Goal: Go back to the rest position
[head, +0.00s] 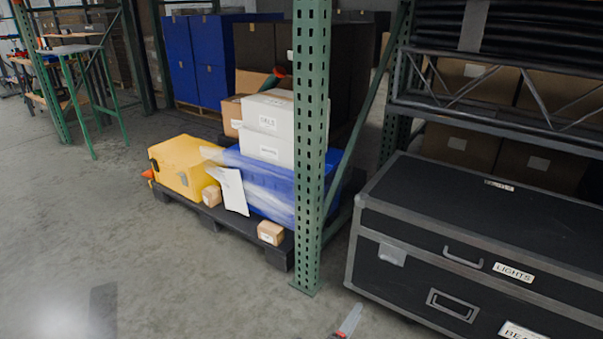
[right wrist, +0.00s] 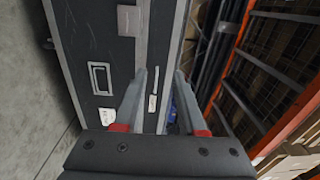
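My right gripper shows only as a fingertip (head: 350,321) at the bottom edge of the head view. In the right wrist view my right gripper (right wrist: 160,76) has its two fingers apart, with nothing held between them. The black case shows beyond the fingers in that view. My left gripper is in neither view. On a dark pallet (head: 224,223) in the head view stand a yellow tote (head: 180,165) and a blue tote (head: 262,197). White boxes (head: 266,128) stand with the blue tote, and a white sheet (head: 234,190) hangs at its front.
A large black case (head: 480,225) labelled LIGHTS fills the right; it also shows in the right wrist view (right wrist: 112,60). A green rack post (head: 309,150) stands between case and pallet. Small cartons (head: 270,232) sit on the pallet edge. The floor at left is clear.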

